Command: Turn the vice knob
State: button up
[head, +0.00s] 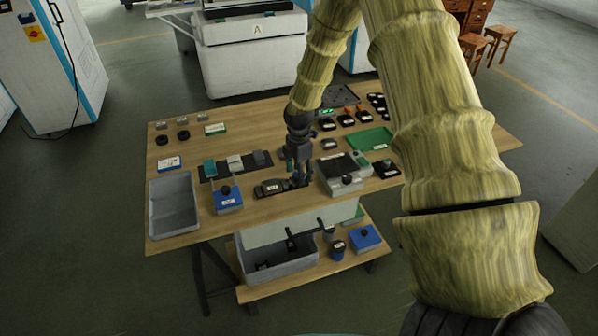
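My gripper (298,177) is dark and points down at the middle of the wooden table (270,210), near its front edge. Its fingertips are at the right end of a small dark device with a white label (269,187), which may be the vice. The fingers cover that end, so I cannot see whether a knob is between them or whether they touch it. The fingers are too small and dark to show open or shut.
A blue box with a dark knob (228,200) stands left of the gripper, and a grey machine-like block (345,174) close to its right. A grey bin (173,205) is at the left edge. A green tray (370,139) and several small devices lie farther back.

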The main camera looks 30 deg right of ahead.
jog(key=c, duration=0.7)
jog(key=shift+c, duration=0.2)
